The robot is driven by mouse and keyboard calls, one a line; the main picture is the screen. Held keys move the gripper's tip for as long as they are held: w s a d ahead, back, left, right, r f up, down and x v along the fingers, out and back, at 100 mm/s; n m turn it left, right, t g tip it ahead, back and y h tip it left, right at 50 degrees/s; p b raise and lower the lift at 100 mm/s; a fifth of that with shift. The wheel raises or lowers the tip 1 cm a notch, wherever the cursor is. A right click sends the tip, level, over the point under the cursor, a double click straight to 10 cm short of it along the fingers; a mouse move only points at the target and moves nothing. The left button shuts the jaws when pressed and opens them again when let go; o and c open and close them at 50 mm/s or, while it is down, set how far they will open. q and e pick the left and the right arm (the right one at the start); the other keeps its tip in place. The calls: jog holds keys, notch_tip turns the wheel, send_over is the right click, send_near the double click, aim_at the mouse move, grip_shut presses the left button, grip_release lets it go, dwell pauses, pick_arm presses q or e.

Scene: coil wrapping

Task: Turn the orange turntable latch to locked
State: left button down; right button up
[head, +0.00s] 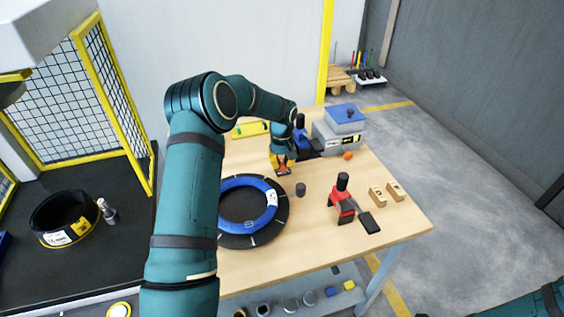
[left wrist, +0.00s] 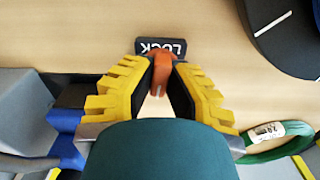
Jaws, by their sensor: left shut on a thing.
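The orange latch (head: 283,172) is on the wooden table, behind and right of the black turntable (head: 254,241), which carries a blue coil (head: 231,183). My left gripper (head: 281,163) reaches down to the latch. In the left wrist view, the yellow-padded fingers of the left gripper (left wrist: 161,70) are shut on the latch (left wrist: 160,76) from both sides. The latch's far end meets the edge of a dark plate marked LOCK (left wrist: 172,46), which reads upside down there. The turntable's dark rim (left wrist: 285,35) shows at the upper right. My right gripper is out of view.
A grey cylinder (head: 300,189) stands close to the right of the turntable. A red-and-black tool (head: 341,203), wooden blocks (head: 378,197) and an orange ball (head: 348,155) are further right. A grey machine with a blue lid (head: 344,113) is behind. The front table corner is clear.

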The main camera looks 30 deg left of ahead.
pick_arm(q)
jog(key=m, duration=0.4)
jog(key=shift+p, duration=0.3)
jog(key=m, duration=0.4)
jog(key=shift+m, duration=0.4)
jog(key=m+p, duration=0.1)
jog(key=m, duration=0.3)
jog(key=shift+f, duration=0.1)
jog(key=shift+m, duration=1.8)
jog(key=shift+s, duration=0.1)
jog(key=c, duration=1)
grip_release()
jog(key=shift+o, duration=0.2)
